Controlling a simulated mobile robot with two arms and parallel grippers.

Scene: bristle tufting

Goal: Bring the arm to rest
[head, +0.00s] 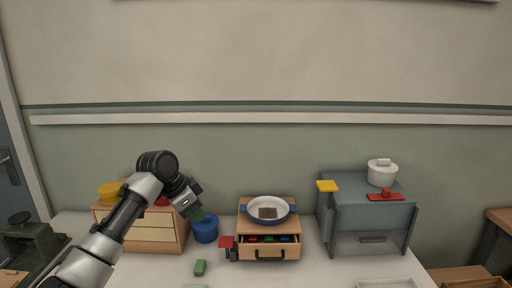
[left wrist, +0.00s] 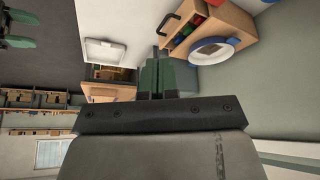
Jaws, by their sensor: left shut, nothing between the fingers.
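My left arm reaches in from the lower left in the head view. Its gripper (head: 196,214) points down and right, in front of the wooden drawer box and close to the blue cup (head: 206,234). Its green fingers also show in the left wrist view (left wrist: 161,78), pressed together with nothing between them. At the upper left edge of the left wrist view, two green fingers with a gap between them look like my right gripper (left wrist: 18,29), open and empty. My right gripper does not show in the head view.
A wooden drawer unit (head: 283,225) with its drawer open carries a blue-rimmed pan (head: 285,203). A grey cabinet (head: 372,215) carries a white pot (head: 382,176). A green block (head: 200,267) lies on the table.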

